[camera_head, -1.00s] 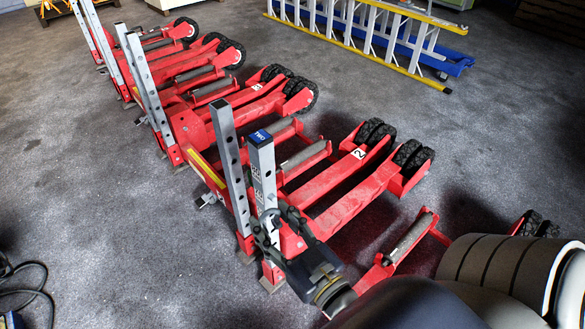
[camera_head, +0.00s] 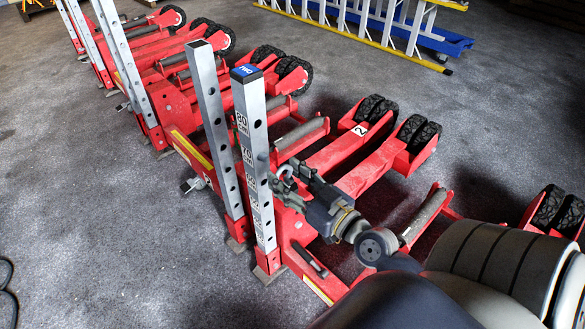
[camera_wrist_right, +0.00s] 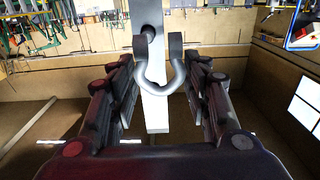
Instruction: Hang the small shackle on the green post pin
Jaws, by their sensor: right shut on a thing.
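The small shackle (camera_wrist_right: 158,85) is a grey metal U in the right wrist view, its curve downward, between my right fingertips. My right gripper (camera_wrist_right: 157,58) is shut on it, with a finger on each side. In the head view the shackle (camera_head: 284,172) is small beside the silver post (camera_head: 256,165) with the blue cap, and my right gripper (camera_head: 293,183) is just right of that post. The post also shows behind the shackle in the right wrist view (camera_wrist_right: 157,115). I cannot tell whether shackle and post touch. My left gripper is out of view.
A second silver post (camera_head: 212,130) stands close left of the capped one. Red jack frames with black wheels (camera_head: 375,108) stretch behind and to the right. A ladder (camera_head: 385,30) lies at the back. Grey floor (camera_head: 90,210) is clear at left.

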